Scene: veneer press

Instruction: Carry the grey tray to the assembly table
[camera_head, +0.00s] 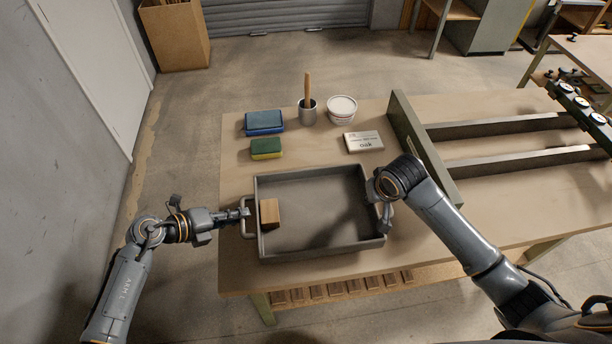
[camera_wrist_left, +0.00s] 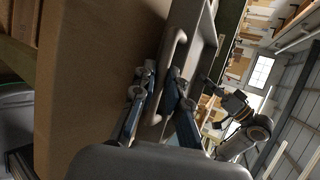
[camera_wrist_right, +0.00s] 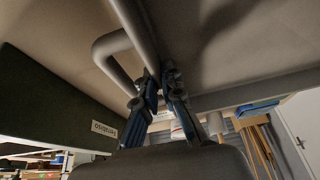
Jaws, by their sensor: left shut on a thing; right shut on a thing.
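The grey tray (camera_head: 320,241) is over the front left part of a wooden table; I cannot tell whether it touches the top. A small wooden block (camera_head: 269,213) sits inside it at the left wall. My left gripper (camera_head: 244,213) is shut on the tray's left handle, which shows between the fingers in the left wrist view (camera_wrist_left: 165,85). That handle (camera_wrist_right: 110,50) shows at the fingers in the right wrist view.
Behind the tray on the table (camera_head: 235,165) are a blue box (camera_head: 263,122), a sponge (camera_head: 266,148), a cup with a brush (camera_head: 308,112), a white tub (camera_head: 342,109) and an "oak" card (camera_head: 364,141). A green frame (camera_head: 420,135) stands right. Floor is open at left.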

